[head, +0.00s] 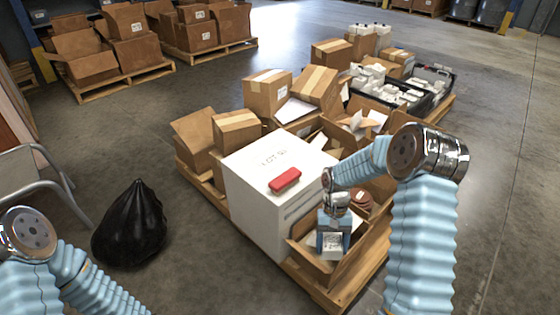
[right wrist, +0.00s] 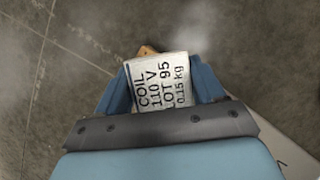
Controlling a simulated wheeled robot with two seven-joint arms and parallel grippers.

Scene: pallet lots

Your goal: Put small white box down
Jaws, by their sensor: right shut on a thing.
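The small white box (right wrist: 160,86) is between the fingers of my right gripper (right wrist: 162,90), its printed label (COIL, 110 V, LOT 95, 0.15 kg) facing the wrist camera. In the head view the right gripper (head: 333,238) points down and is shut on the small white box (head: 332,246). There they appear over an open cardboard box (head: 352,268) at the pallet's near corner, beside a large white box. I cannot tell whether the small box touches anything below. My left arm shows at the lower left of the head view, but its gripper is out of frame.
A red object (head: 285,180) lies on the large white box (head: 250,190). Several cardboard boxes and black crates (head: 430,78) crowd the wooden pallet (head: 312,290). A black bag (head: 130,228) stands on the floor at left. Floor between the bag and pallet is clear.

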